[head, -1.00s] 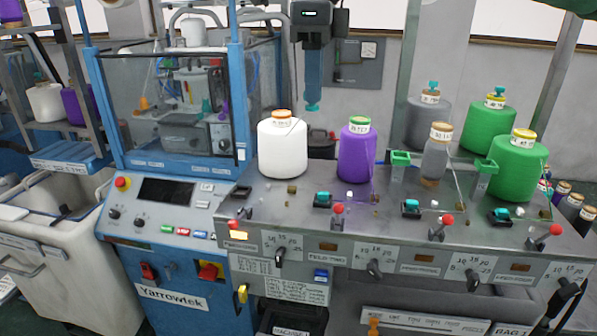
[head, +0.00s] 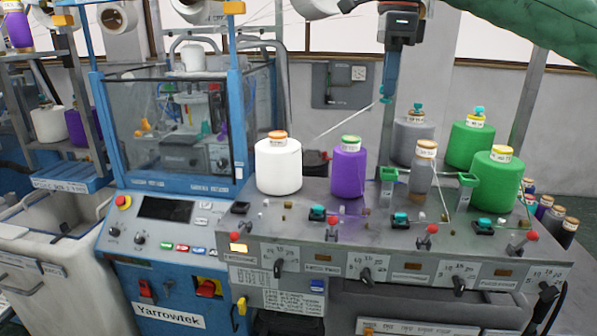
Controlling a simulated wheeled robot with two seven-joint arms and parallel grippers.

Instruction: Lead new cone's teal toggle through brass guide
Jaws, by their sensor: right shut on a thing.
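My right gripper (head: 388,88) hangs pointing down in the head view, high above the machine top and behind the purple cone. It is shut on a small teal toggle (head: 386,98) at its tip. A white yarn (head: 340,126) runs taut from the toggle down left to the white cone (head: 278,168), which has an orange top. Small brass pieces stand along the deck, one in front of the white cone (head: 288,205). I cannot tell for certain which one is the brass guide. My left gripper is out of view.
A purple cone (head: 348,173) stands right of the white one. Grey and green cones (head: 495,180) stand further right, with green-topped posts (head: 388,175) between. Red-knobbed levers and black holders with teal toggles (head: 317,212) line the front. The leftmost black holder (head: 240,208) is empty.

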